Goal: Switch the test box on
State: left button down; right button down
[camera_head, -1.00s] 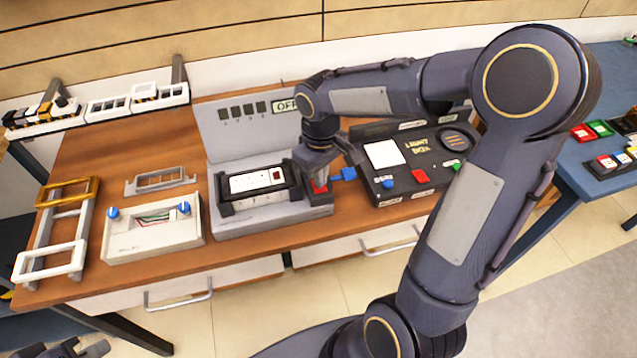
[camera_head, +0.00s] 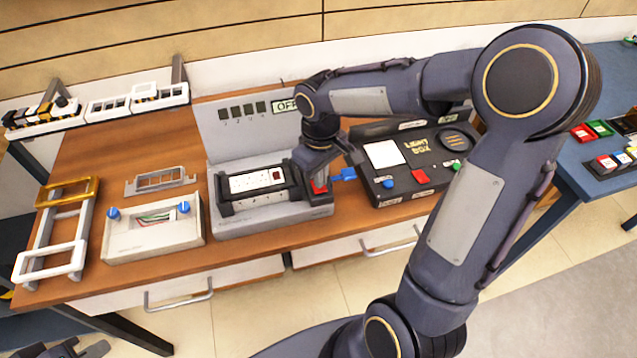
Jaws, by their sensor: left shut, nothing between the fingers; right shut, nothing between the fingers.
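The grey test box (camera_head: 227,226) stands mid-table, with several dark indicator windows and an OFF sign (camera_head: 285,106) on its back panel. A white power strip (camera_head: 256,181) sits in a black holder on it. A red switch (camera_head: 320,187) is at the box's right end. My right gripper (camera_head: 318,172) is shut and empty, pointing down directly over the red switch; I cannot tell whether it touches. Its fingertips are partly hidden by its own body. My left gripper (camera_head: 86,350) is shut and empty at the bottom left corner, far from the box.
A black light box (camera_head: 400,196) with red and blue buttons stands right of the test box, a blue plug (camera_head: 345,174) between them. A pale box with blue knobs (camera_head: 153,245) and a frame rack (camera_head: 51,262) stand left. My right arm covers much of the right side.

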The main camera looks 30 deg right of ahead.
jog(key=shift+f+b, duration=0.8)
jog(key=shift+f, duration=0.25)
dwell(0.6)
jog(key=shift+r, duration=0.1)
notch_tip(320, 180, up, 7)
jog(key=p, duration=0.6)
dwell(0.3)
jog(key=s+a+r+m+t+y, duration=0.2)
jog(key=s+r, duration=0.1)
jog(key=s, duration=0.5)
jog(key=s+a+r+m+t+y, duration=0.1)
jog(key=s+a+r+m+t, duration=0.1)
jog(key=s, duration=0.7)
jog(key=shift+r+m+t+y, duration=0.4)
jog(key=shift+t, duration=0.4)
